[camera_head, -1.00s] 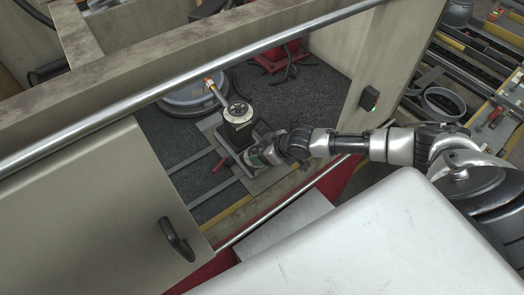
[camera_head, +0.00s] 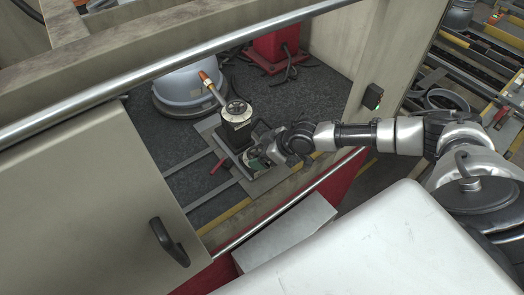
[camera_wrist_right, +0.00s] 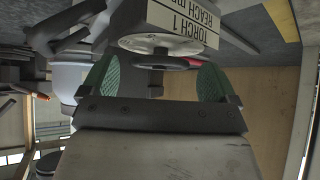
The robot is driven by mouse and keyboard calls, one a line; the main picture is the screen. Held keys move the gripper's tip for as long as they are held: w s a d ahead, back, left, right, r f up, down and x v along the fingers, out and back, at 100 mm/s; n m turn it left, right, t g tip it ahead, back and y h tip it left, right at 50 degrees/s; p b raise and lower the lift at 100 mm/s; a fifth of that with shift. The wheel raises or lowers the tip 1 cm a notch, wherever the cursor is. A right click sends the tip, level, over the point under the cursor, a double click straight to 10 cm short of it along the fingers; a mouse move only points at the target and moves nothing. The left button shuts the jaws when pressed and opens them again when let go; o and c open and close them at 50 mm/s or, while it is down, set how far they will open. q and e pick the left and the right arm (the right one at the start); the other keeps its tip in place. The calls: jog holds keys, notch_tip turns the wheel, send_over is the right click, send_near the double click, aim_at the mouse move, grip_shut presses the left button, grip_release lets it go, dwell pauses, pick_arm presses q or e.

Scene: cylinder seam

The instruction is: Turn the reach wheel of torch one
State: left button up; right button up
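The torch one unit (camera_head: 236,130) is a dark block with a black handwheel on top and a torch with an orange tip (camera_head: 205,77) pointing up and left. In the right wrist view a label (camera_wrist_right: 185,22) reading "TORCH 1 REACH" shows upside down. Below it is the reach wheel, a pale disc (camera_wrist_right: 150,42) with a darker rim and a red part (camera_wrist_right: 196,62). My right gripper (camera_wrist_right: 158,78) is open, its green fingers on either side of the wheel's near part; I cannot tell whether they touch it. In the head view my right gripper (camera_head: 262,155) is at the unit's low front. My left gripper is not seen.
A red lever (camera_head: 218,167) sticks out left of the unit. A blue-grey round drum (camera_head: 185,90) and a red base (camera_head: 275,50) stand behind. A metal rail (camera_head: 170,70) crosses above, and a cabinet door with a black handle (camera_head: 168,242) is at left.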

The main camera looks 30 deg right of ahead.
jog(key=shift+s+d+r, duration=0.3)
jog(key=b+v, duration=0.2)
jog(key=v, duration=0.7)
jog(key=shift+s+r, duration=0.2)
jog(key=shift+r, duration=0.15)
jog(key=shift+d, duration=0.1)
